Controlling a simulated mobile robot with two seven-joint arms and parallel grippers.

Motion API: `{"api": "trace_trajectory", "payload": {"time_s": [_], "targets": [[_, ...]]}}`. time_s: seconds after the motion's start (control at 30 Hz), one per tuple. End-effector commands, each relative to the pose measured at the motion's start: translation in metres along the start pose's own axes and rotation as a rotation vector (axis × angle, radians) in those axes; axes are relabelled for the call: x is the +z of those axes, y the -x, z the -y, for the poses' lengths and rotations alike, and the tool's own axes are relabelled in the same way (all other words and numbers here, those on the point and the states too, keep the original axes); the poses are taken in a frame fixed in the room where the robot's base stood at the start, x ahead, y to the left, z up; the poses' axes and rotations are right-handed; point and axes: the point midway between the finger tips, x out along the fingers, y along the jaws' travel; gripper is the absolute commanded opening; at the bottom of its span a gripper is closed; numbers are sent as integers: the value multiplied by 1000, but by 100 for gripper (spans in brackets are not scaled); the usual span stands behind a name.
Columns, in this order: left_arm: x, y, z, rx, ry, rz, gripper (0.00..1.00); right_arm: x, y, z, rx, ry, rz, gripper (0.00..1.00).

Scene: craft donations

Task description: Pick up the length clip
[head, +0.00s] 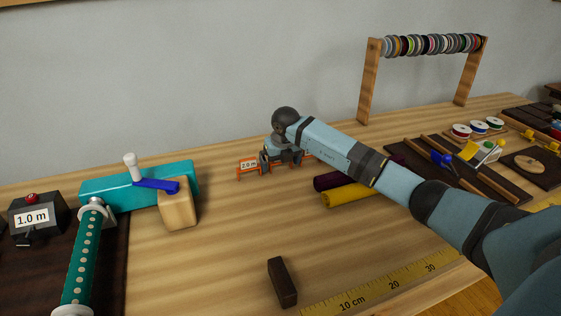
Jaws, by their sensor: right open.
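A small orange clip-like piece with a white "2.0 m" label (248,167) stands on the wooden table near the middle of the head view. My right gripper (279,160) is just right of the label, low over the table, with its jaws open. More orange shows on the right side of the gripper, and the gripper hides what lies between. I cannot tell whether the fingers touch the orange piece or whether all the orange is one object. My left gripper is not in view.
A teal crank device (105,192) and a dark box labelled "1.0 m" (32,218) stand at left. Yellow (345,195) and purple rolls lie beneath my right arm. A dark block (282,282) and a yellow ruler (395,284) are in front. A spool rack (369,80) stands behind.

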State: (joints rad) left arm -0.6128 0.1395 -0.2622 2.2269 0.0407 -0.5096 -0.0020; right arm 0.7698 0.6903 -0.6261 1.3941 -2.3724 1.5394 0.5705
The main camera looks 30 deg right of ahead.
Motion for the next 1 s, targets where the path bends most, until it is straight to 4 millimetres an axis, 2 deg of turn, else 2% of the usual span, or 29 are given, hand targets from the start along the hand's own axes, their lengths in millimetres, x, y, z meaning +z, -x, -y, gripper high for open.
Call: {"api": "trace_trajectory", "payload": {"time_s": [0.17,0.37,0.77,0.87,1.0], "targets": [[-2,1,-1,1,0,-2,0,0,0,0,0,0,1,100],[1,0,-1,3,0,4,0,0,1,0,0,1,1,54],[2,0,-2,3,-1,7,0,2,6,0,0,1,2,54],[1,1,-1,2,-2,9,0,5,16,0,0,1,3,54],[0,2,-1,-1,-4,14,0,12,40,0,0,1,4,54]]}}
